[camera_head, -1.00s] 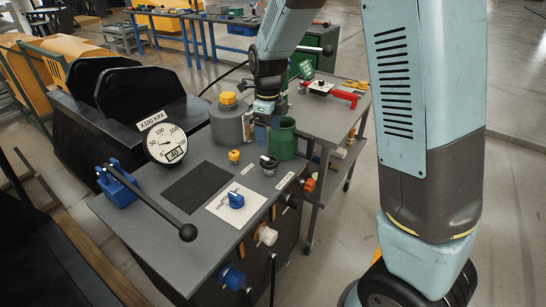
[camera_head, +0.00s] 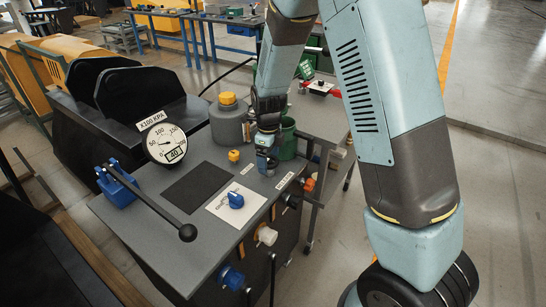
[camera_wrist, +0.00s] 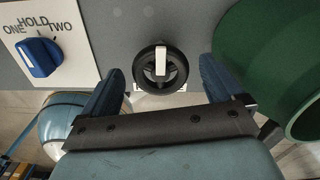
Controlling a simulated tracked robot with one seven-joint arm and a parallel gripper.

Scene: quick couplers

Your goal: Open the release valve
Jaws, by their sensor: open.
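A black round knob with a white bar across it (camera_wrist: 161,65), which looks like the release valve, sits on the grey panel in the wrist view. Its white bar points straight up and down in that picture. My gripper (camera_wrist: 162,88) is open, with one blue finger on each side of the knob. The fingers look apart from it. In the head view my gripper (camera_head: 266,164) points down over the panel and hides the knob.
A green open container (camera_head: 287,138) stands close beside my gripper, and a grey can with a yellow cap (camera_head: 229,122) behind it.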

